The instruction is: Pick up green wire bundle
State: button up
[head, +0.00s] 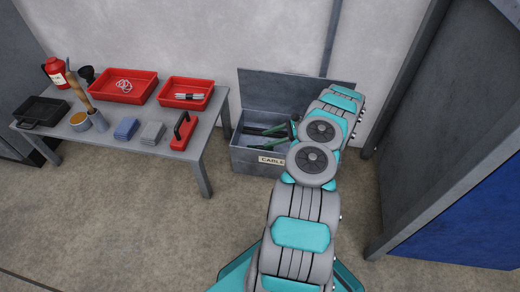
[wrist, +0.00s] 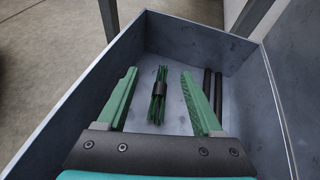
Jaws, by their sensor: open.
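In the wrist view, the green wire bundle (wrist: 158,97) lies on the floor of a grey metal box (wrist: 195,35). It is a sheaf of thin green wires with a dark band around its middle. My gripper (wrist: 158,88) is open, with one green finger on each side of the bundle in the picture. The bundle shows between the fingers and nothing is held. I cannot tell how far above it the fingertips are. In the head view, the box (head: 255,160) stands on the floor, lid open, with a "CABLE" label partly hidden by my arm. The bundle is hard to make out there.
Two dark rods (wrist: 212,88) lie in the box right of my gripper. The box walls rise close around the gripper. A grey table (head: 197,152) with red trays (head: 122,99) and tools stands left of the box. A dark cabinet (head: 440,130) stands at the right.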

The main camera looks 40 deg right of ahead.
aim_at(262, 146)
jog(key=shift+m+t, duration=0.5)
jog(key=shift+m, duration=0.2)
jog(key=f, duration=0.1)
jog(key=s+d+f, duration=0.2)
jog(key=shift+d+f, duration=0.2)
jog(key=shift+f, duration=0.15)
jog(key=shift+x, duration=1.15)
jog(key=shift+w+x, duration=0.25)
jog(key=shift+x, duration=2.45)
jog(key=shift+d, duration=0.2)
grip_shut()
